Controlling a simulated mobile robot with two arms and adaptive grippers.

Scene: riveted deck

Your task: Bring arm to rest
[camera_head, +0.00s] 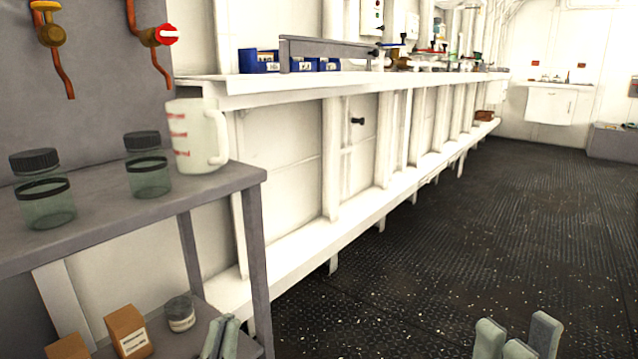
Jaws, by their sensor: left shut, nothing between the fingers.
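My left gripper (220,338) is at the bottom edge, left of centre, in front of the lower shelf of the grey table. Its fingers are together with nothing between them. My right gripper (517,340) is at the bottom edge on the right, over the dark floor. Its fingertips stand apart, and I see no object between them. The rest of both arms is out of view.
The grey table (100,205) holds two lidded jars (46,200) (149,175) and a measuring jug (197,137). Small boxes (128,333) and a tin (180,314) are on its lower shelf. A long white bench (300,85) runs along the wall. The floor (480,230) at right is clear.

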